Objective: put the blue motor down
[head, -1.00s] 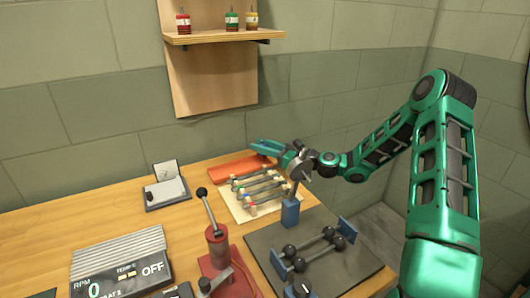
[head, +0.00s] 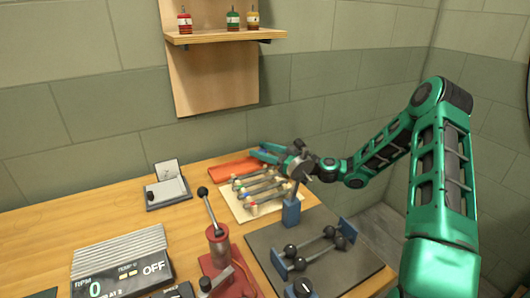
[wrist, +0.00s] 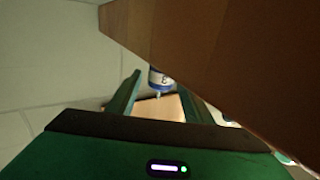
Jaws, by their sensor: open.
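The blue motor (wrist: 160,79), with a white label band, shows in the wrist view just beyond and between the tips of my open gripper (wrist: 156,88). A gap shows between it and each finger. A pale surface (wrist: 165,107) lies near it; I cannot tell whether the motor rests on it. In the head view my gripper (head: 262,153) is low over the orange mat (head: 228,171) at the back of the table. A small patch of the blue motor (head: 265,150) shows there between the fingers; the rest is hidden.
A wooden shelf (head: 225,36) on the wall holds a red motor (head: 184,23), a green one (head: 233,20) and a yellow one (head: 252,20). A rack of rods (head: 245,213) and a blue post (head: 291,213) stand close to my gripper. Brown wood (wrist: 235,60) fills the wrist view's upper right.

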